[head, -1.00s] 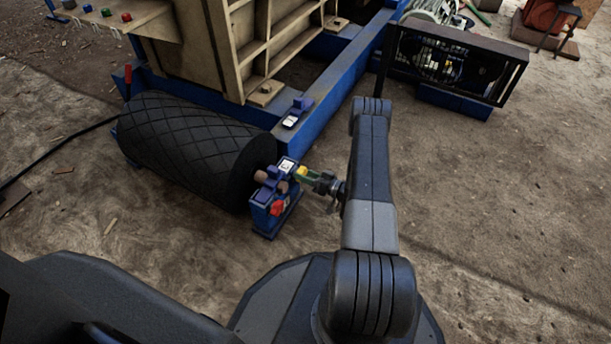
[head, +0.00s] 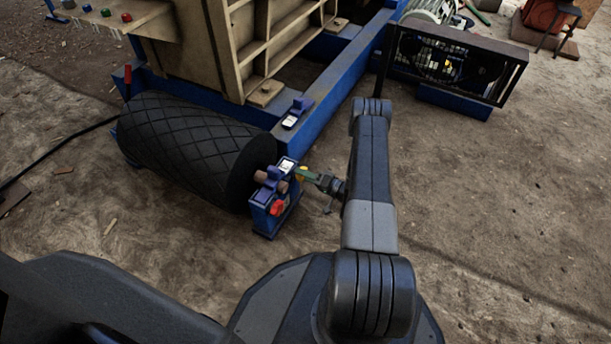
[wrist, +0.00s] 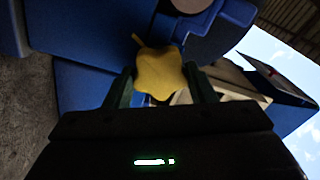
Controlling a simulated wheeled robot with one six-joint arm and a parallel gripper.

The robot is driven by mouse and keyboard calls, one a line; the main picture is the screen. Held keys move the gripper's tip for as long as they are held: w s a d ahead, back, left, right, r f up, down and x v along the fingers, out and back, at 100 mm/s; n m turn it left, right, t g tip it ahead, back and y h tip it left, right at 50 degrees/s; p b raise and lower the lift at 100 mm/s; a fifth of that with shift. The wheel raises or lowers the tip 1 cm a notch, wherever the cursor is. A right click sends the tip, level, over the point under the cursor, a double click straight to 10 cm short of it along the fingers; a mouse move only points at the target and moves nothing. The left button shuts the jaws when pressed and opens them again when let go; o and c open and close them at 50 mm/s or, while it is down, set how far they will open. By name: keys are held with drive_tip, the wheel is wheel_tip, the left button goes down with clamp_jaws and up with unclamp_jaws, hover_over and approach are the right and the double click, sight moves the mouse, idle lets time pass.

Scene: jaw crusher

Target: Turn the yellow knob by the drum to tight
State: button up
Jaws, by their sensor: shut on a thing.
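The yellow knob (wrist: 158,72) is lobed, with a small pointer at its upper left in the wrist view. It sits on the blue stand at the drum's end, and in the head view a bit of the knob (head: 302,173) shows beside my gripper (head: 308,174). My gripper (wrist: 160,88) has its two green fingers on either side of the knob, shut on it. The black drum (head: 190,147) with a diamond tread lies left of the blue stand (head: 268,212). Any tight mark is too small or hidden to read.
A red knob (head: 277,208) is on the stand's near face, close to my gripper. The blue machine frame (head: 335,80) runs behind. A caged black guard (head: 450,62) stands at the back right.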

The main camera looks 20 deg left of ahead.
idle(0.3)
drive_tip(key=o, duration=1)
drive_tip(key=d+p, duration=0.1)
drive_tip(key=d, duration=0.3)
drive_tip(key=d+p, duration=0.1)
drive_tip(key=d, duration=0.4)
drive_tip(key=s+d+p, duration=0.1)
drive_tip(key=d, duration=0.3)
drive_tip(key=shift+d+p, duration=0.3)
drive_tip(key=shift+d, duration=0.1)
drive_tip(key=a+b, duration=0.1)
drive_tip(key=a, duration=0.3)
drive_tip(key=a+b, duration=0.1)
drive_tip(key=a, duration=0.4)
drive_tip(key=w+a+b, duration=0.1)
drive_tip(key=a, duration=0.4)
drive_tip(key=shift+b, duration=0.3)
drive_tip(key=shift+d, duration=0.2)
